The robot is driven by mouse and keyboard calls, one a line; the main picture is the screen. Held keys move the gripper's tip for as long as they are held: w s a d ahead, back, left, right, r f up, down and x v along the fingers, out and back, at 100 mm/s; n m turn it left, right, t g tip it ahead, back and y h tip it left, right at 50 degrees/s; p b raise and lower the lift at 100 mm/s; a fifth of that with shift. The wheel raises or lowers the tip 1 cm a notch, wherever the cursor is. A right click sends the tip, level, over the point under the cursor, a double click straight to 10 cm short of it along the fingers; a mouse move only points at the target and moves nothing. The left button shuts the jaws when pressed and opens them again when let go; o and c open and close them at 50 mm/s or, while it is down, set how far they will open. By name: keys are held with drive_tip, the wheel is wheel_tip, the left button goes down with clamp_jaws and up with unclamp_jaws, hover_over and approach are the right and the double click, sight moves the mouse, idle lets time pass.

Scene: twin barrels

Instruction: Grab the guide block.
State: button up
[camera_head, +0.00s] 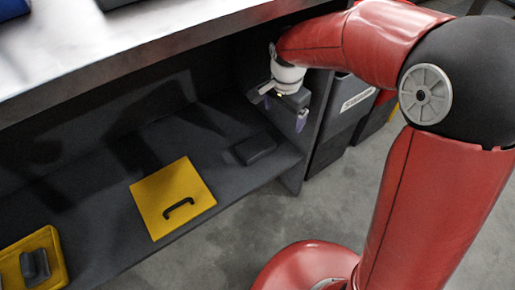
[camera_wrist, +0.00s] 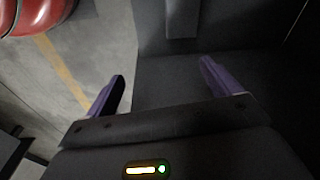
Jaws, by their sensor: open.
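A low dark block (camera_head: 255,149), which may be the guide block, lies on the dark lower shelf near its right end. My gripper (camera_head: 284,112) is above and to the right of that block, apart from it. In the wrist view the two purple fingers of my gripper (camera_wrist: 162,72) are spread wide with nothing between them. A dark raised piece (camera_wrist: 182,20) shows beyond the fingers at the top; it looks like the same block, cut off by the picture edge.
A yellow plate with a black handle (camera_head: 160,206) lies mid-shelf. A yellow tray (camera_head: 62,274) with a dark piece is at lower left. The metal tabletop (camera_head: 120,38) overhangs the shelf. A dark upright panel (camera_head: 312,128) closes its right end, with dark bins (camera_head: 338,125) beyond.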

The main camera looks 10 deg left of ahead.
drive_tip(key=m+g, duration=0.1)
drive_tip(key=m, duration=0.1)
hover_over(256, 144)
drive_tip(key=f, duration=0.9)
drive_tip(key=shift+s+a+f+b, duration=0.1)
drive_tip(key=shift+s+b, duration=0.25)
drive_tip(key=shift+b, duration=0.05)
wheel_tip(256, 144, down, 3)
drive_tip(key=shift+a+r, duration=0.1)
drive_tip(key=shift+r, duration=0.05)
drive_tip(key=f, duration=0.1)
drive_tip(key=f+b, duration=0.1)
drive_tip(key=f, duration=0.3)
drive_tip(key=shift+w+d+f, duration=0.2)
drive_tip(key=shift+d, duration=0.1)
clamp_jaws()
drive_tip(key=shift+w+a+r, duration=0.1)
drive_tip(key=shift+r, duration=0.15)
